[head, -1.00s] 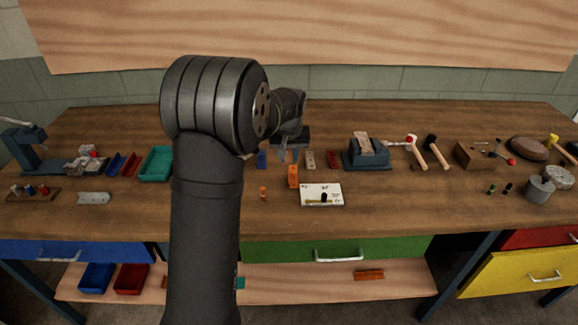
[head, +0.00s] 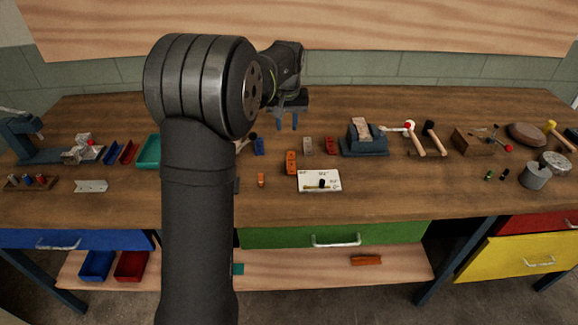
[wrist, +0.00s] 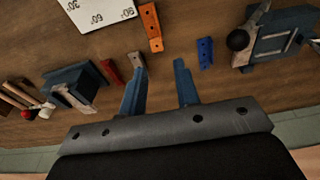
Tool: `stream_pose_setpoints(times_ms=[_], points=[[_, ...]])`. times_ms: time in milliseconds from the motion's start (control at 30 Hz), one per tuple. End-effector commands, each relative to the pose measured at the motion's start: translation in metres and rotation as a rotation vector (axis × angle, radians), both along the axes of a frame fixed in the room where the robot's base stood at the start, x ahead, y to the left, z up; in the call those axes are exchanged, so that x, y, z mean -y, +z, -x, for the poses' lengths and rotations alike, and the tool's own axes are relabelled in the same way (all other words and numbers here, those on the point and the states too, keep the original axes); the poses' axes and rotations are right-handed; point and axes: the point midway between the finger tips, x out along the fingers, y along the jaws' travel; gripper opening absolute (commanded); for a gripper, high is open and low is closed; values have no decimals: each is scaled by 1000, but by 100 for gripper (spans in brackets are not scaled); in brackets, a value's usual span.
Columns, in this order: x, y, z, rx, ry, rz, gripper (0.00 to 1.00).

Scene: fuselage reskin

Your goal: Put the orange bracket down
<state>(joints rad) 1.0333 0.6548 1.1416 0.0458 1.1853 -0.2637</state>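The orange bracket (head: 291,163) lies on the wooden bench, just behind and left of the white card (head: 320,180). In the wrist view the orange bracket (wrist: 151,27) lies beyond the fingertips, with nothing touching it. My gripper (head: 287,122) is raised above the bench, behind the bracket in the head view. In the wrist view my gripper (wrist: 160,62) has its two blue fingers wide apart with nothing between them.
A blue bracket (head: 259,146), a grey bracket (head: 307,146) and a red bracket (head: 331,146) lie near the orange one. A blue vise (head: 364,146) stands to the right. A small orange piece (head: 261,180) lies in front. My arm hides part of the bench.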

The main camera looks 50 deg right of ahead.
Motion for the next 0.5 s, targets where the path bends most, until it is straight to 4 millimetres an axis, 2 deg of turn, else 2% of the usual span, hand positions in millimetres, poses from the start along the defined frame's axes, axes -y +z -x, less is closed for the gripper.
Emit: stream_pose_setpoints(times_ms=[67, 167, 267, 500], points=[[2, 13, -2, -18, 0, -16, 29], [3, 15, -3, -32, -2, -30, 29], [4, 1, -4, -36, -2, -35, 29], [8, -52, -8, -36, -2, -35, 29]])
